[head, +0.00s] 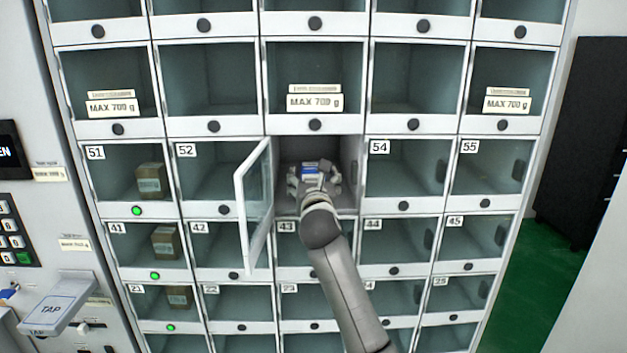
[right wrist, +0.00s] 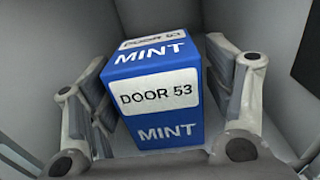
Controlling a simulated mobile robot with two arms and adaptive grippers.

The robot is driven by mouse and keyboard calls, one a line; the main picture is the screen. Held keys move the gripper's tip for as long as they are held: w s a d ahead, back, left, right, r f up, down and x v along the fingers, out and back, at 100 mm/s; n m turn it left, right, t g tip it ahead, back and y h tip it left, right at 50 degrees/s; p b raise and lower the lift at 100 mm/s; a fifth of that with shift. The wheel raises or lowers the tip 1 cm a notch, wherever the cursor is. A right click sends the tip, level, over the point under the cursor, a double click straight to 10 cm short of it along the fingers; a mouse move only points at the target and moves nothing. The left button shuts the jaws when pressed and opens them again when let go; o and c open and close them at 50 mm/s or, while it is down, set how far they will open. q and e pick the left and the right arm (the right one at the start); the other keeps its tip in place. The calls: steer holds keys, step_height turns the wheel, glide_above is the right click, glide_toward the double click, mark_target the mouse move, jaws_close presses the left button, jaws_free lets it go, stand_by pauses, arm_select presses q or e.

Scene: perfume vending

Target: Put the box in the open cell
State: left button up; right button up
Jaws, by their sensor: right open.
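The blue box (right wrist: 155,95) reads MINT and DOOR 53 on a white label. It stands inside the open cell between the fingers of my right gripper (right wrist: 160,95), which is open around it. In the head view the box (head: 309,169) shows as a small blue patch behind my right gripper (head: 314,177). The open cell (head: 347,160) lies between cells 52 and 54. Its clear door (head: 257,200) is swung out to the left. The box's base is partly hidden by the gripper. My left gripper is not in view.
The open door's frame stands out close to the left of my right arm. Closed cells surround the opening. Brown boxes sit in cells 51 (head: 150,180) and 41 (head: 166,242). A keypad (head: 12,230) is at the far left.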

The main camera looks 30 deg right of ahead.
steer(key=shift+r, duration=0.2)
steer(key=shift+s+a+f, duration=0.1)
steer(key=shift+s+a, duration=0.05)
steer(key=b+v, duration=0.3)
steer(key=v, duration=0.8)
steer(key=shift+s+a, duration=0.2)
steer(key=shift+s, duration=0.1)
steer(key=shift+d, duration=0.1)
